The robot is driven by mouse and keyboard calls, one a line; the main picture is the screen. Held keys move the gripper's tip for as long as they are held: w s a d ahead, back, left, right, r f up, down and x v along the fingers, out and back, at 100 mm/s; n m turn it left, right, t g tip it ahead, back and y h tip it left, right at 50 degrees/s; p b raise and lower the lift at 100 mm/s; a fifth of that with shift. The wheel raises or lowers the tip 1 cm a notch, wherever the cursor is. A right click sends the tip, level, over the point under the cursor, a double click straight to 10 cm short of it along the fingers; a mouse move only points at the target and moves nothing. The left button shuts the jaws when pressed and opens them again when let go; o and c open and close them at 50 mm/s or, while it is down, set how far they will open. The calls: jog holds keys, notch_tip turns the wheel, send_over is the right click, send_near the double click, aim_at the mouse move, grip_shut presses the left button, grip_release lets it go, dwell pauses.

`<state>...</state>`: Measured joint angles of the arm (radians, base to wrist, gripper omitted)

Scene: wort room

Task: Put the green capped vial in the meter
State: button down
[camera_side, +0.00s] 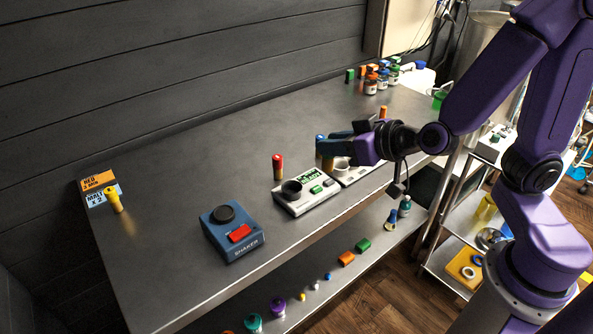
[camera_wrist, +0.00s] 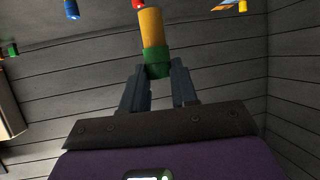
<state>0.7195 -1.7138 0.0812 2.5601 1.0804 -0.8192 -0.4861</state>
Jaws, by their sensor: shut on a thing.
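My gripper (camera_wrist: 157,72) is shut on the green capped vial (camera_wrist: 152,28), with its green cap between the fingertips and its yellow body extending beyond them in the wrist view. In the side view my gripper (camera_side: 328,150) is above the bench near two pale devices, and the held vial is hard to make out there. One pale device with a green lit display (camera_side: 309,182) has a dark round well. The other pale device (camera_side: 358,174) stands just to its right, with a light round well, partly hidden by my gripper. I cannot tell for sure which is the meter.
A blue-capped vial (camera_side: 319,138) stands close behind my gripper. A red-capped vial (camera_side: 278,166) stands behind the display device. A blue shaker (camera_side: 231,232) with a red button is to the left. A yellow-capped vial (camera_side: 114,200) stands by a sign card.

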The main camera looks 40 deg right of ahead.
aim_at(329, 172)
jog(key=shift+x, duration=0.9)
jog(key=shift+w+a+f, duration=0.4)
jog(key=shift+w+f, duration=0.75)
jog(key=shift+f, duration=0.5)
jog(key=shift+w+a+f, duration=0.4)
jog(key=shift+w+f, duration=0.8)
jog(key=shift+f, duration=0.5)
jog(key=shift+w+a+f, duration=0.4)
jog(key=shift+w+f, duration=0.75)
jog(key=shift+f, duration=0.5)
jog(key=shift+f, duration=0.35)
jog(key=c, duration=0.9)
grip_release()
jog(key=shift+o, duration=0.2)
jog(key=shift+r, duration=0.1)
jog(key=shift+r, duration=0.25)
jog(key=v, duration=1.2)
jog(key=shift+d, duration=0.1)
